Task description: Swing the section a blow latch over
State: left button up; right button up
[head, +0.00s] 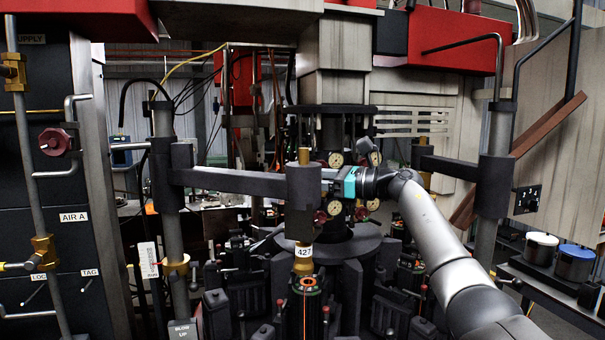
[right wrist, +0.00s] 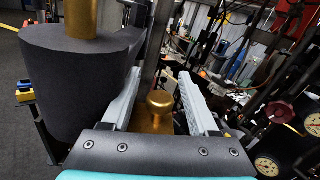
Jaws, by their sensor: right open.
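In the head view a dark swing arm (head: 240,183) reaches from the left post to a dark cylindrical blow head (head: 303,200) tagged 427, with brass above and below. My right gripper (right wrist: 160,78) is open. In the right wrist view its two pale fingers stand either side of a round brass knob (right wrist: 160,103), with visible gaps. The dark cylinder (right wrist: 75,85) with a brass stem is just left of the fingers. In the head view my right gripper (head: 328,182) is beside the blow head, its fingertips partly hidden by it. I cannot tell which part is the latch. My left gripper is not in view.
A brass-rimmed mould (head: 305,287) stands below the blow head. Pressure gauges (head: 336,160) sit close behind my right gripper. A left post (head: 170,220) and a right post (head: 492,190) flank the machine.

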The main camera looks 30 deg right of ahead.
grip_shut()
dwell(0.6)
